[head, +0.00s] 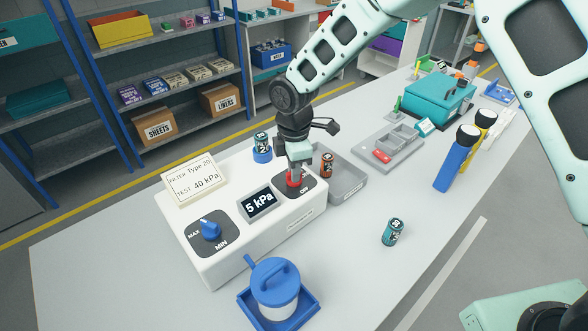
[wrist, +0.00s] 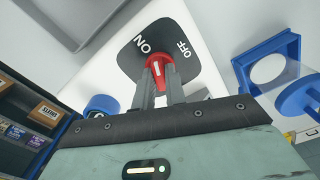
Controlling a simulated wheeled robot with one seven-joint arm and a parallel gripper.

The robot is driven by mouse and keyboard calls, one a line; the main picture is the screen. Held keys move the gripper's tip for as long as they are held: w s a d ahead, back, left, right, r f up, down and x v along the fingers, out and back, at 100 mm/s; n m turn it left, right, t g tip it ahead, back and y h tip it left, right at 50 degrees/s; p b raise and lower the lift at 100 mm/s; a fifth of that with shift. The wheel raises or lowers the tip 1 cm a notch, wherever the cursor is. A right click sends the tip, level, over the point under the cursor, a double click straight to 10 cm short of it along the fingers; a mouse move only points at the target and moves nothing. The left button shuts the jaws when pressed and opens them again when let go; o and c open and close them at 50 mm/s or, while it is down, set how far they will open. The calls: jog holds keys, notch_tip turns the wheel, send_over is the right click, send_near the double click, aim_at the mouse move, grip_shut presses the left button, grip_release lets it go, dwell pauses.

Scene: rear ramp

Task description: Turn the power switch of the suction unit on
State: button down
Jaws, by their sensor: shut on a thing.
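The suction unit (head: 225,262) is a white box on the table, with a lit display (head: 259,202) reading 5 kPa. Its power switch is a red knob (wrist: 157,66) on a dark plate marked ON and OFF in the wrist view. In the head view the knob (head: 293,179) is partly hidden by my gripper. My gripper (head: 294,173) points down and is shut on the knob; its two grey fingers (wrist: 160,80) sit on either side of it. A white mark shows on the knob, pointing between the two labels; I cannot tell its exact setting.
The unit also carries a blue MAX/MIN dial (head: 210,229) and a card (head: 194,181) reading TEST 40 kPa. A blue-lidded jar (head: 274,283) stands in front, and a teal can (head: 393,232) stands at the right.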

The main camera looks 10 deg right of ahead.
jog(key=shift+r+n, duration=0.1)
jog(key=shift+n, duration=2.1)
jog(key=c, duration=1.4)
grip_release()
jog(key=shift+c, duration=0.2)
notch_tip(320, 180, up, 17)
jog(key=b, duration=0.3)
jog(key=shift+r+b, duration=0.2)
jog(key=shift+b, duration=0.15)
